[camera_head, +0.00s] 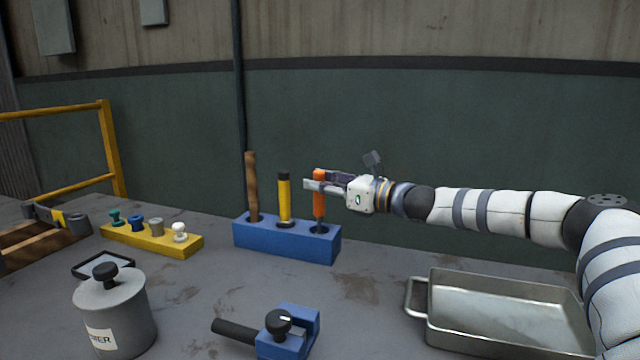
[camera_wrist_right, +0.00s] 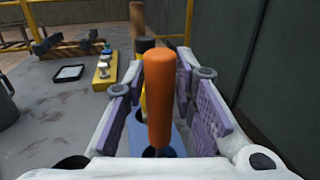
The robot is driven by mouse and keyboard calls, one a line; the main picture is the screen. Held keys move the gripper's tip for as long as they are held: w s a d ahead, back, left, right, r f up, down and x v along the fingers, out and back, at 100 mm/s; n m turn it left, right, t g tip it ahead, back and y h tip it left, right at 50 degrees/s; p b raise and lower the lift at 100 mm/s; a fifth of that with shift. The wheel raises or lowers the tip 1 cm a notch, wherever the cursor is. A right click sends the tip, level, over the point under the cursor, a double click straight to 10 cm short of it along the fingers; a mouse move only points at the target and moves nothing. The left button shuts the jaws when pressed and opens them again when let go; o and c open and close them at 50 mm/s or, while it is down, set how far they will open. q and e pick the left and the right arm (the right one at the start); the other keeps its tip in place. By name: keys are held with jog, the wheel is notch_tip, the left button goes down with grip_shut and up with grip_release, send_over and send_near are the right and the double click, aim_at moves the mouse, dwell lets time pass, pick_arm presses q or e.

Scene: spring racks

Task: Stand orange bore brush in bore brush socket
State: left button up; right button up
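The orange bore brush (camera_head: 319,205) stands upright at the right-hand hole of the blue block (camera_head: 285,243). Its dark lower end goes down into that hole, the bore brush socket. In the right wrist view the orange handle (camera_wrist_right: 160,95) rises between the purple finger pads, and gaps show on both sides of it. My right gripper (camera_head: 322,186) reaches in from the right at the height of the upper handle. It is open around the handle, with one finger in front of it. How deep the brush sits is hard to see. My left gripper is out of view.
A yellow-handled tool (camera_head: 284,192) and a wooden-handled tool (camera_head: 251,185) stand in the same block, left of the brush. A yellow rack (camera_head: 160,240) holds several knobs. A metal tray (camera_head: 440,330), a blue clamp (camera_head: 290,330) and a grey canister (camera_head: 120,310) are nearer.

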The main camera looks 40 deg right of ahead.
jog(key=shift+o, duration=1)
jog(key=v, duration=1.2)
jog(key=shift+f, duration=0.2)
